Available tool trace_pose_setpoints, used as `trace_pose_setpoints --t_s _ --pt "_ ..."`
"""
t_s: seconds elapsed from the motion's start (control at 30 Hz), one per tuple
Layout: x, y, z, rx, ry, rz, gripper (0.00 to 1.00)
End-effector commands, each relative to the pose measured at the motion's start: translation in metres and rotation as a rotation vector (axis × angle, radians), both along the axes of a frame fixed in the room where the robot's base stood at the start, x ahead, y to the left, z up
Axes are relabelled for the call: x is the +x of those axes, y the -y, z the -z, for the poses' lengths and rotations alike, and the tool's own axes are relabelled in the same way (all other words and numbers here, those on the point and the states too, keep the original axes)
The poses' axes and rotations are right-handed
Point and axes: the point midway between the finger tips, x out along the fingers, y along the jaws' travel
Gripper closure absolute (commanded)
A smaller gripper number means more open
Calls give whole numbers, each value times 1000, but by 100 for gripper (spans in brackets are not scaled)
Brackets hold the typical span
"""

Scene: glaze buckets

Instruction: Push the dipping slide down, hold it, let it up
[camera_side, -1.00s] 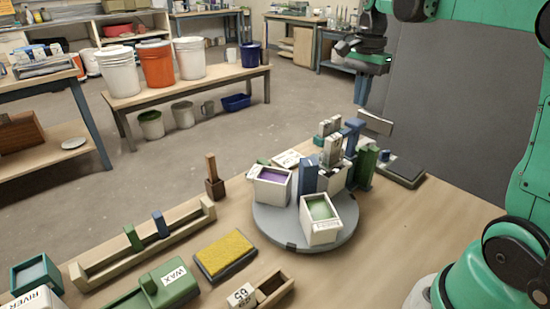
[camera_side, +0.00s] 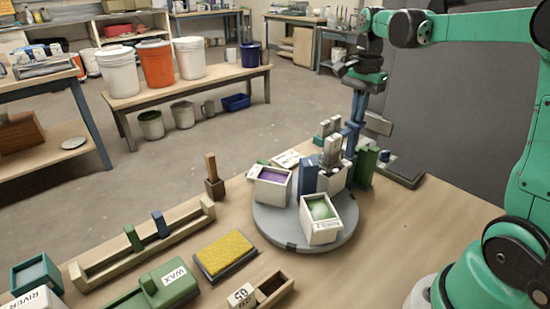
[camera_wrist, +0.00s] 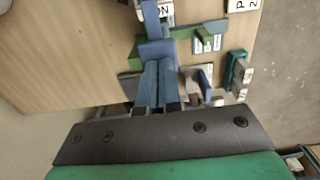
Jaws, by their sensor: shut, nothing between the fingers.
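My gripper (camera_side: 355,122) is shut and empty, pointing down at the back right of the turntable (camera_side: 292,240). Its fingertips are at the top of the blue dipping slide (camera_side: 351,143), which stands beside a green post (camera_side: 366,166). In the wrist view the two fingers (camera_wrist: 158,68) lie side by side and end over the blue slide's block (camera_wrist: 155,48); whether they press on it I cannot tell. A pale grey tile piece (camera_side: 332,148) stands upright left of the slide. The turntable bears a bucket of purple glaze (camera_side: 270,190) and one of green glaze (camera_side: 321,225).
A dark flat pad (camera_side: 404,172) lies to the right of the slide. A yellow sponge (camera_side: 225,253), a green WAX box (camera_side: 168,284) and a wooden rack (camera_side: 145,245) stand at front left. The table between turntable and my arm's base is clear.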

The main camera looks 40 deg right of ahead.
Motion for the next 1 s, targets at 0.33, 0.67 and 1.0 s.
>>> trace_pose_setpoints --t_s 0.33,0.67,1.0 --pt "0 0 10 0 0 0 100" --pt "0 0 26 0 0 0 100" --pt "0 0 43 0 0 0 100"
